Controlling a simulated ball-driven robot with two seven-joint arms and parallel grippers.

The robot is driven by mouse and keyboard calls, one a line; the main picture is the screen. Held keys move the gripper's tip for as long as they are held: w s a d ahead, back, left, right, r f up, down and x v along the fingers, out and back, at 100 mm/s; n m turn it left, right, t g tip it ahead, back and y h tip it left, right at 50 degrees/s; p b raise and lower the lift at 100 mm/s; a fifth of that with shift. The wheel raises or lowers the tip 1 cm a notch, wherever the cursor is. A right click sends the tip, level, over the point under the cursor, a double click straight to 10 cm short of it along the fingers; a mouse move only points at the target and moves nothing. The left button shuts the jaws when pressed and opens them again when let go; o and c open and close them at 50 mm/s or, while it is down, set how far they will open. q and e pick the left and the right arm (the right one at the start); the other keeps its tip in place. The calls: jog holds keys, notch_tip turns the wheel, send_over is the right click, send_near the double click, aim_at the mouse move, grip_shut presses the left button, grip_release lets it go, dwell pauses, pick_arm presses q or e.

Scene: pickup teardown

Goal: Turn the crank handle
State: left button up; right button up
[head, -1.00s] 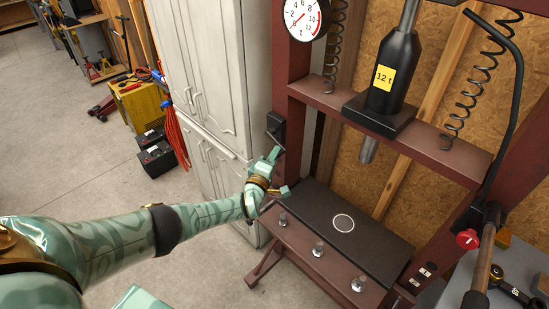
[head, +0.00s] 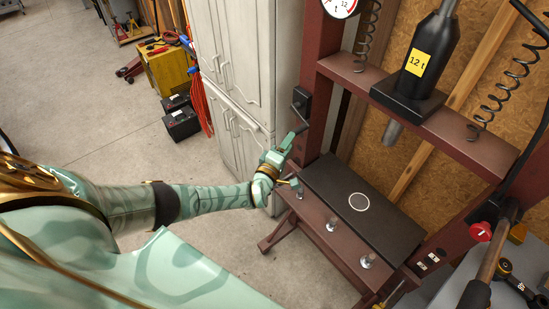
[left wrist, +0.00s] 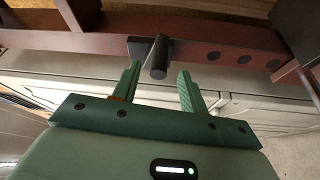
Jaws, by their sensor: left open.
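The crank handle is on a black box (head: 301,101) on the left column of the dark red press. In the left wrist view a dark cylindrical grip (left wrist: 160,58) sticks out from a black mount (left wrist: 138,48). My left gripper (head: 291,142) is just below the crank box in the head view. In the left wrist view its green fingers (left wrist: 159,72) are apart, with the grip showing between and beyond their tips. The jaws hold nothing. I cannot tell the exact gap to the grip. My right gripper is in neither view.
The press (head: 445,140) has a black bed plate (head: 338,182) and a jack labelled 12 t (head: 415,65). White cabinets (head: 243,80) stand behind its left column. A workbench (head: 440,290) is at the lower right. Open concrete floor (head: 90,120) lies to the left.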

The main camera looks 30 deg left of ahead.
pick_arm(q)
jog(key=s, duration=0.9)
jog(key=shift+s+d+f+p, duration=0.15)
jog(key=shift+s+f+p, duration=0.2)
jog(key=shift+p, duration=0.1)
